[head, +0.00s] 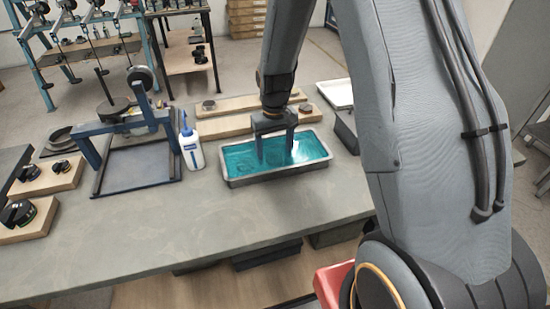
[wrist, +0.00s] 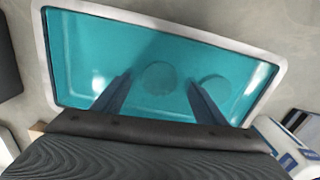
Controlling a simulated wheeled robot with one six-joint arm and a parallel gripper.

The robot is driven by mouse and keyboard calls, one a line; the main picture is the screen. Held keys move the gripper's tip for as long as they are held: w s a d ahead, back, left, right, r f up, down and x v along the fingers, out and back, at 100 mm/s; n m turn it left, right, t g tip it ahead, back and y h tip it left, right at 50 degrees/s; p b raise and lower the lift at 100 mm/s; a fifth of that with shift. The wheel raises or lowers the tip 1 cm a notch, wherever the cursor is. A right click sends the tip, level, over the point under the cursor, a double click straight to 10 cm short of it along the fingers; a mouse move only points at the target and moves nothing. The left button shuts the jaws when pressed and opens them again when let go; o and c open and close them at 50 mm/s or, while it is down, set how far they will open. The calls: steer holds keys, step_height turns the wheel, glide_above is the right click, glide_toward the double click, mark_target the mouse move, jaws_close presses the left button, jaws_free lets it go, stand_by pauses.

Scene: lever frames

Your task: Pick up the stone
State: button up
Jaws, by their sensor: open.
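A metal tray (head: 278,177) of teal liquid stands on the bench in the head view, and its pale rim (wrist: 170,18) frames most of the wrist view. My gripper (head: 275,156) points down into the tray, fingers apart, with the tips at or in the liquid; I cannot tell how deep. In the wrist view, a dim round shape, perhaps the stone (wrist: 158,78), shows through the liquid between the fingertips. A second dim round shape (wrist: 215,88) lies to its right, beside the right finger. I cannot tell which is the stone. Nothing is visibly gripped.
A white bottle with a blue cap (head: 192,150) stands just left of the tray. A blue-framed apparatus (head: 125,140) is farther left. Wooden boards (head: 225,123) with small dark pieces lie behind the tray. The bench front (head: 200,225) is clear.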

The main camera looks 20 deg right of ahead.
steer(key=c, duration=1.2)
steer(key=shift+o, duration=0.2)
steer(key=shift+r, duration=0.15)
